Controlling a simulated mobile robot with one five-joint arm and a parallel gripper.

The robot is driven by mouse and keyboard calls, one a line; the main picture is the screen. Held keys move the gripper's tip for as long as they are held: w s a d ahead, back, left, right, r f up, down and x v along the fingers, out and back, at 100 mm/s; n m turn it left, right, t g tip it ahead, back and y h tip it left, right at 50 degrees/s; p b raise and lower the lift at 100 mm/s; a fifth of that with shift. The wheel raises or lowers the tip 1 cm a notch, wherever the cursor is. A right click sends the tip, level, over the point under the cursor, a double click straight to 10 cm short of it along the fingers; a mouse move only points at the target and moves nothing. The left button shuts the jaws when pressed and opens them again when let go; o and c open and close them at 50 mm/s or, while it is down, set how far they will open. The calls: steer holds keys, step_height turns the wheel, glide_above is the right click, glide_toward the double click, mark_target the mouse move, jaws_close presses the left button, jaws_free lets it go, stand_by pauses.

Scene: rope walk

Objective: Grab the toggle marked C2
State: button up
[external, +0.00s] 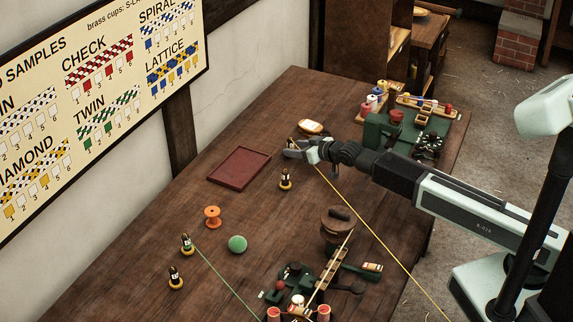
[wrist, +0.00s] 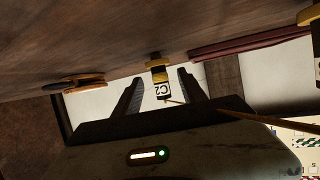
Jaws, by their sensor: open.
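In the wrist view, the toggle marked C2 (wrist: 161,88) stands between the two dark fingers of my gripper (wrist: 160,81), with a visible gap on each side. It has a yellow base and a white label with dark print. In the external view, my gripper (external: 292,150) is low over the table at the far end, open. The C2 toggle there is mostly hidden by my gripper. Other similar toggles stand apart: one just nearer (external: 285,178), and two at the lower left (external: 186,243) (external: 175,277). Their labels are too small to read.
A dark red tray (external: 239,167) lies left of my gripper, and a small wooden-backed item (external: 310,128) lies just beyond it. A yellow cord (external: 370,228) runs from near my gripper to the lower right. An orange spool (external: 212,217) and green ball (external: 237,243) stand nearer.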

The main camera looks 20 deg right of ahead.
mark_target(291, 140)
steer(key=x, duration=0.3)
steer(key=shift+w+f+b, duration=0.1)
steer(key=shift+f+b, duration=0.15)
steer(key=shift+b, duration=0.15)
steer(key=shift+r, duration=0.1)
jaws_close()
step_height(291, 140, up, 10)
steer(key=p, duration=1)
steer(key=shift+r, duration=0.15)
